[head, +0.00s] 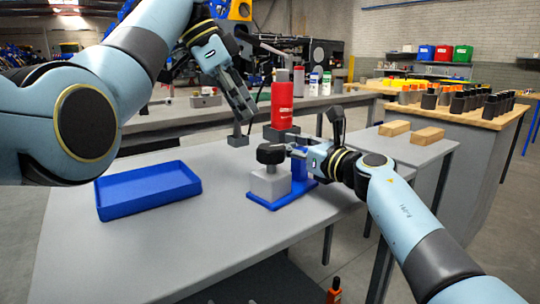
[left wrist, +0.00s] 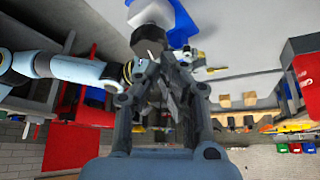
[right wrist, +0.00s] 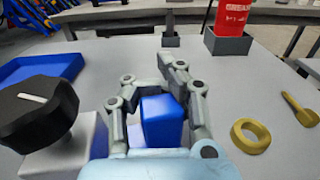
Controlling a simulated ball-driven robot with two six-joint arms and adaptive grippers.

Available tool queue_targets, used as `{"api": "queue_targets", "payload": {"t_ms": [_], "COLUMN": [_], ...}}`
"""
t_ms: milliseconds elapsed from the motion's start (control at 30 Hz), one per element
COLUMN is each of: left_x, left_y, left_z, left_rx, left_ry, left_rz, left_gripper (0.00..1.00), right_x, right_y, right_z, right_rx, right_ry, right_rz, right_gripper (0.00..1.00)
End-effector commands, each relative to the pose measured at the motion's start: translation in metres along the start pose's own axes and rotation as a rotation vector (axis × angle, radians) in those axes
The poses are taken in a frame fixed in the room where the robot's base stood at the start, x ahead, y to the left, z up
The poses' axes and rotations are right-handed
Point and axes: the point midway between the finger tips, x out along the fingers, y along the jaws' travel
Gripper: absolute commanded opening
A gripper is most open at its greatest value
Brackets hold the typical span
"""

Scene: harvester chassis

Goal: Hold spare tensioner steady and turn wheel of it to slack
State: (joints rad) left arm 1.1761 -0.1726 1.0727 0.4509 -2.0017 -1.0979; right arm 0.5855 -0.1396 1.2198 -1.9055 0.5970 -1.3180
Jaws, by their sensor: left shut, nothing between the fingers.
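The spare tensioner has a blue base (head: 285,199), a grey block (head: 270,184) and a black wheel (head: 271,153) on top. The wheel's white mark shows in the right wrist view (right wrist: 33,98). My right gripper (head: 298,150) has its fingers on both sides of the tensioner's upright blue post (right wrist: 162,122), close against it. My left gripper (head: 242,112) is shut and empty, raised above and behind the wheel, apart from it. In the left wrist view, the wheel (left wrist: 149,36) is beyond its fingers, which partly overlap the scene there.
An empty blue tray (head: 148,190) lies left on the grey table. A red bottle (head: 282,100) stands in a grey holder behind the tensioner. A yellow ring (right wrist: 251,136) and a yellow tool (right wrist: 300,108) lie right of the post.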

Motion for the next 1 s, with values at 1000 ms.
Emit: {"api": "queue_targets", "payload": {"t_ms": [1000], "left_x": [0.054], "left_y": [-0.004], "left_z": [0.031], "left_rx": [0.001], "left_ry": [-0.001], "left_rz": [-0.017], "left_gripper": [0.00], "right_x": [0.000], "right_y": [0.000], "right_z": [-0.001], "right_rx": [0.002], "right_ry": [0.002], "right_rz": [0.001], "right_gripper": [0.00]}}
